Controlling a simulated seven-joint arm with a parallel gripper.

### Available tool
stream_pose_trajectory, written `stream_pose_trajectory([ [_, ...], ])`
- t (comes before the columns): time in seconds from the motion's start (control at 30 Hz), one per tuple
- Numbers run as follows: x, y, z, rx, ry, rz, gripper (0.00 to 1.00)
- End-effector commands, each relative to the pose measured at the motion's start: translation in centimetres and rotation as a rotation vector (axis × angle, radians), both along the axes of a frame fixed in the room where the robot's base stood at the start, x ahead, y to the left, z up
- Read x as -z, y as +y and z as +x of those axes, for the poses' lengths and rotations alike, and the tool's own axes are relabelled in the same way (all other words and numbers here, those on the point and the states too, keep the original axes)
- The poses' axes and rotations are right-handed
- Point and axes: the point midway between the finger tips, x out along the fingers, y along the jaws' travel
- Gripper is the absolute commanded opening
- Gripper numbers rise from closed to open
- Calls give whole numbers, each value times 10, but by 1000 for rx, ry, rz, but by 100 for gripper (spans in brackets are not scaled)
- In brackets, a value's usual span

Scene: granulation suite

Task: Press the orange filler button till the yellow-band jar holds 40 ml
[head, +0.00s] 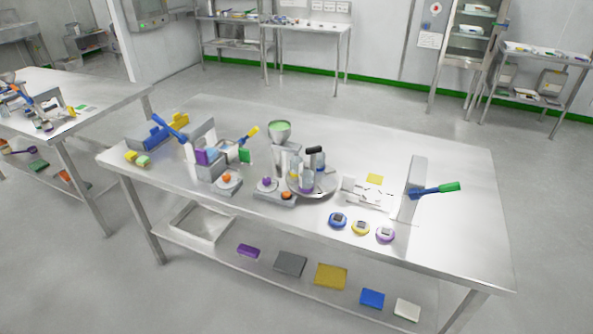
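A filler with a funnel (279,128) of green material stands mid-table. At its foot is a grey base (276,198) with a purple button (267,182) and an orange button (287,195). Another orange button (227,177) sits on a separate grey base to the left. A round grey turntable (326,187) beside the filler carries a few jars. One jar (294,168) near the filler spout seems to have a yellowish band; its fill level is too small to read. My gripper is not in view.
Blue, yellow and purple timers (360,227) lie near the front edge. Blue and yellow lever fixtures (165,132) crowd the left. The table's back right (430,145) is clear.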

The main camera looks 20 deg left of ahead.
Motion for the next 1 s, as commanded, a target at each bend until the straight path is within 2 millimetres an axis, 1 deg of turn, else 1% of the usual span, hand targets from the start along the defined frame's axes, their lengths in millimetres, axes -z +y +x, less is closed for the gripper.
stream_pose_trajectory([
  [0.87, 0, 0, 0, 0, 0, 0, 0],
  [1.0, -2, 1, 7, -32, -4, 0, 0],
])
